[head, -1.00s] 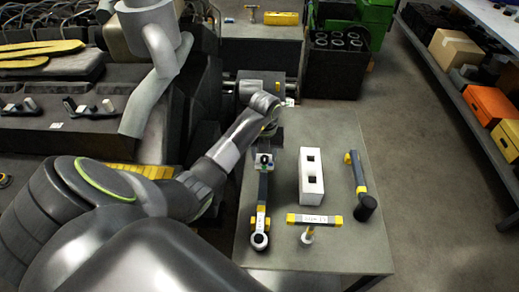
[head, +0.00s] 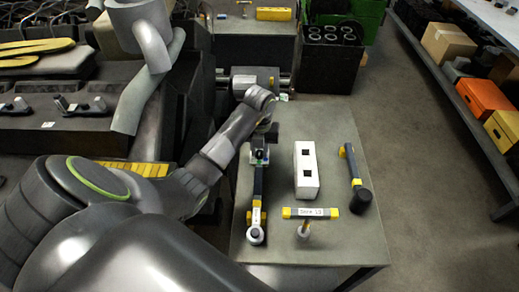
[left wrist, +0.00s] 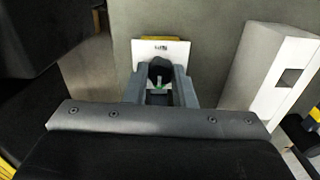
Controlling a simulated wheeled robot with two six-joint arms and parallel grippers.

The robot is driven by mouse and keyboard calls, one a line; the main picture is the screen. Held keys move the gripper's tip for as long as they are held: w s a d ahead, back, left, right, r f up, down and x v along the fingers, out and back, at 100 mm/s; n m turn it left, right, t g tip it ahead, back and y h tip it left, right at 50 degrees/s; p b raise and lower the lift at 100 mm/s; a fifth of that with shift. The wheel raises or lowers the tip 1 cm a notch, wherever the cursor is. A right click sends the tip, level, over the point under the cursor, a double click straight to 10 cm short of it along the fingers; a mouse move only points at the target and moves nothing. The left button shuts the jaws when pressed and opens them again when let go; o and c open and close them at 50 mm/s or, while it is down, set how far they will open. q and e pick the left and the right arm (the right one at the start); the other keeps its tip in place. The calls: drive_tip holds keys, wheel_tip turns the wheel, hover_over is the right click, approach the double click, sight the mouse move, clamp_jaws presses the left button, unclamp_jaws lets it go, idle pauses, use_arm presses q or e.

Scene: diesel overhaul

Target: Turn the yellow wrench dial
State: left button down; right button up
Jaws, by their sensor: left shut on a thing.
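A long dark wrench (head: 258,185) with yellow bands lies on the grey table, its ring end toward me. My left gripper (head: 261,153) reaches down over the wrench's far end. In the left wrist view, my left gripper (left wrist: 160,92) is shut on a dark knob (left wrist: 158,68), which I take to be the wrench dial. A white plate (left wrist: 176,50) with a yellow edge lies behind the knob. The jaws hide much of the knob, and its angle cannot be told. My right gripper is not in view.
A white block with square holes (head: 307,185) stands right of the wrench. A yellow-ended labelled bar tool (head: 310,212) and a dark mallet-like tool (head: 358,195) lie nearby. The table (head: 335,240) is bare at its front right. Shelving (head: 455,95) stands far right.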

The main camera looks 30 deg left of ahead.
use_arm(q)
drive_tip(key=m+b, duration=0.2)
drive_tip(key=m, duration=0.1)
drive_tip(key=shift+f, duration=0.15)
drive_tip(key=m+b, duration=0.1)
drive_tip(key=m, duration=0.1)
drive_tip(key=shift+m+b, duration=0.3)
drive_tip(key=shift+b, duration=0.1)
drive_tip(key=shift+m, duration=0.9)
drive_tip(key=shift+r+m, duration=0.2)
drive_tip(key=shift+m, duration=1.7)
drive_tip(key=c, duration=1.2)
unclamp_jaws()
